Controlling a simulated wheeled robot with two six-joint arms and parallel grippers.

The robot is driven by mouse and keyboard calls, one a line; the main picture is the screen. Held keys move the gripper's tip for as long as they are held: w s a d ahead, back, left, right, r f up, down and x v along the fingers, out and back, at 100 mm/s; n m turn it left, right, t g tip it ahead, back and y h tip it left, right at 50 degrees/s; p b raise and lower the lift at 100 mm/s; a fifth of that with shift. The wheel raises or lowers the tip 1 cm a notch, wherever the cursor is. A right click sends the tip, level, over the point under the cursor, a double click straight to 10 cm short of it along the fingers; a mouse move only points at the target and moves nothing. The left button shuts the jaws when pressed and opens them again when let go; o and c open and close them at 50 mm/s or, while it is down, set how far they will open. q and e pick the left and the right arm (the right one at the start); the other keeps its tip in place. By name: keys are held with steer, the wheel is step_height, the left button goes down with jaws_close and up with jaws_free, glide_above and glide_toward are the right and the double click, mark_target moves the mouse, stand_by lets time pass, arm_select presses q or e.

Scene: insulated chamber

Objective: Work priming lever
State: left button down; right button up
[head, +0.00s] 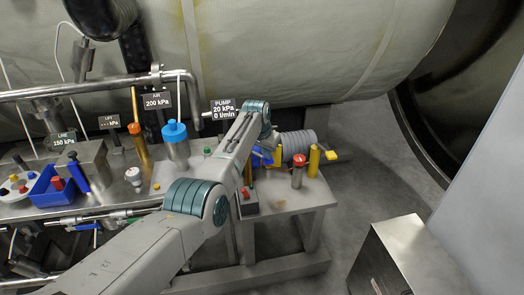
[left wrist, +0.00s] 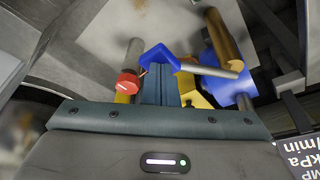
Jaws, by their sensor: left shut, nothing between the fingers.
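The pump unit has a grey ribbed body (head: 300,143) and stands on the right part of the metal bench. Beside it are a yellow-ended lever (head: 330,155), a yellow cylinder (head: 314,161) and a red-capped cylinder (head: 298,172). Which part is the priming lever, I cannot tell for sure. My left arm reaches across the bench, and its forearm largely hides the left gripper in the head view. In the left wrist view my left gripper (left wrist: 160,88) is shut and empty. A blue angular part (left wrist: 158,55), a red cap (left wrist: 128,82) and a grey rod (left wrist: 216,70) lie close around the fingertips.
A sign (head: 224,108) reads PUMP 20 kPa, 0 l/min. A blue-topped cylinder (head: 175,140), a brass-coloured tube (head: 140,148) and a blue bin (head: 50,190) stand to the left. A metal box (head: 400,262) is at lower right. Floor between bench and box is clear.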

mark_target(267, 161)
arm_select(q)
steer(key=shift+r, duration=0.3)
steer(key=shift+f, duration=0.2)
steer(key=shift+s+f+b, duration=0.1)
steer(key=shift+f+b, duration=1.4)
steer(key=shift+f, duration=0.55)
steer(key=shift+r, duration=0.15)
steer(key=shift+a+r+p, duration=0.1)
steer(key=shift+r+p, duration=1.9)
